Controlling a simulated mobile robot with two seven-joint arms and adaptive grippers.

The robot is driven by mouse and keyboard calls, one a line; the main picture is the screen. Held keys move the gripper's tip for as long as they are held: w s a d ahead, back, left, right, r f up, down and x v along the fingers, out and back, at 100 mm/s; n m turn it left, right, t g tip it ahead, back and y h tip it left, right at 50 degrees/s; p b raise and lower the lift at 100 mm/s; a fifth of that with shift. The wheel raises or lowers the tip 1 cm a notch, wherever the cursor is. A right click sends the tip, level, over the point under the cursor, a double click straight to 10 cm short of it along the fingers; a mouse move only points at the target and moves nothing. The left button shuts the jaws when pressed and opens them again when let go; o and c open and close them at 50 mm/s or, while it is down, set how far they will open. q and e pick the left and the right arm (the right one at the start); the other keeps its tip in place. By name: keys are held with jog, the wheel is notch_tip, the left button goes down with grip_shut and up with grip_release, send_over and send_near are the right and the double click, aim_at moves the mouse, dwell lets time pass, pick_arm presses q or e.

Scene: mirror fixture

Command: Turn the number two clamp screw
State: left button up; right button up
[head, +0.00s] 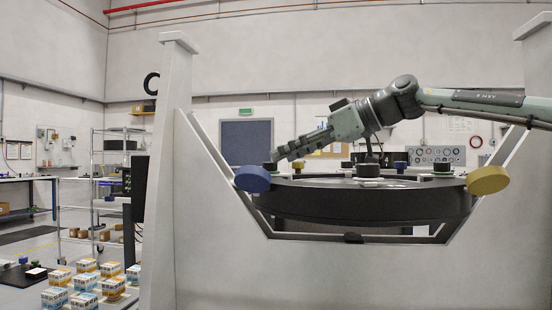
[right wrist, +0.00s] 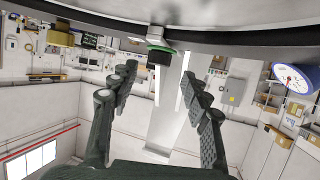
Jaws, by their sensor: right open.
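A black round mirror ring (head: 360,205) sits in the white fixture, with small clamp screws around its rim. One dark clamp screw (head: 270,167) is at the ring's left end; it shows with a green collar in the right wrist view (right wrist: 158,57). I cannot read numbers on the screws. My right gripper (head: 279,154) reaches left over the ring, its fingertips close to this screw. In the right wrist view my open right gripper (right wrist: 158,80) has one finger each side of the screw's line; the screw appears just beyond the tips, not gripped. My left gripper is not in view.
Another dark clamp screw (head: 442,168) is on the right rim. A white post (head: 172,160) rises at left.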

aim_at(270, 167)
jog(key=shift+x, duration=2)
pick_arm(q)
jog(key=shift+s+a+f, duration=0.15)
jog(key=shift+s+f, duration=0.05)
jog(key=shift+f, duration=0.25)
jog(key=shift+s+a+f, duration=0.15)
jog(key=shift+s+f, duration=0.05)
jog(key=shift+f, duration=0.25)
